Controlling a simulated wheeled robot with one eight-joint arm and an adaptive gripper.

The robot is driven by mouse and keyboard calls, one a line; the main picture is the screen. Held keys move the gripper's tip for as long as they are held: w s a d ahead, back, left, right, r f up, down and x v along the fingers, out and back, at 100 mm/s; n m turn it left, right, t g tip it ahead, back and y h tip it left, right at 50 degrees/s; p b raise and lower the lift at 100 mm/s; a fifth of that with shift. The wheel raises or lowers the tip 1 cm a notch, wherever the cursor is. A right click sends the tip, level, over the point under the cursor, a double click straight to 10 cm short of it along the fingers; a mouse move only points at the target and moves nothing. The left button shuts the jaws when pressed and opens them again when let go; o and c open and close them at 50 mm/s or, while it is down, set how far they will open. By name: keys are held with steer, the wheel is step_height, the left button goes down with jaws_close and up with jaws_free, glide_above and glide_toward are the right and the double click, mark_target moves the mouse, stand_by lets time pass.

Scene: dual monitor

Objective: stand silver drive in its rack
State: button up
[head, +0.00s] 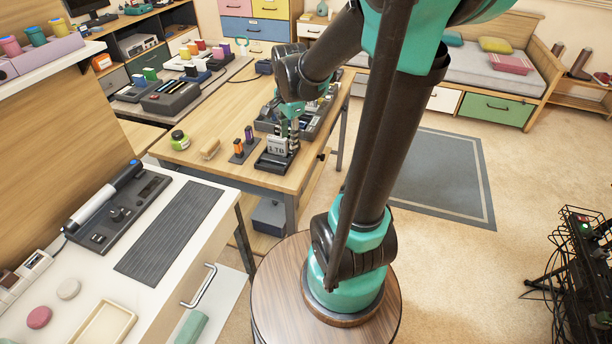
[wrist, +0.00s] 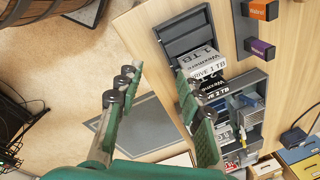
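The silver drive (head: 278,146), marked "1 TB", stands upright at the far end of a small dark rack (head: 266,165) near the table's edge. In the wrist view the silver drive (wrist: 206,68) is partly behind one finger, beside the rack's empty dark slots (wrist: 183,32). Whether it is fully seated is hidden. My gripper (head: 289,126) is just behind and above the drive in the head view. In the wrist view my gripper (wrist: 156,78) has its fingers apart, with floor and table edge between them; the drive lies right of that gap.
A larger dark rack (wrist: 240,108) with several black drives and other devices stands close behind. A green jar (head: 180,140) is farther left. Bare tabletop (head: 225,172) lies left of the small rack.

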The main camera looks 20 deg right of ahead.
steer(key=s+d+f+n+t, duration=0.1)
steer(key=s+f+n, duration=0.2)
steer(key=s+n, duration=0.3)
steer(key=s+d+f+n+t, duration=0.1)
steer(key=s+f+n, duration=0.3)
steer(key=s+n, duration=0.3)
steer(key=shift+n, duration=0.8)
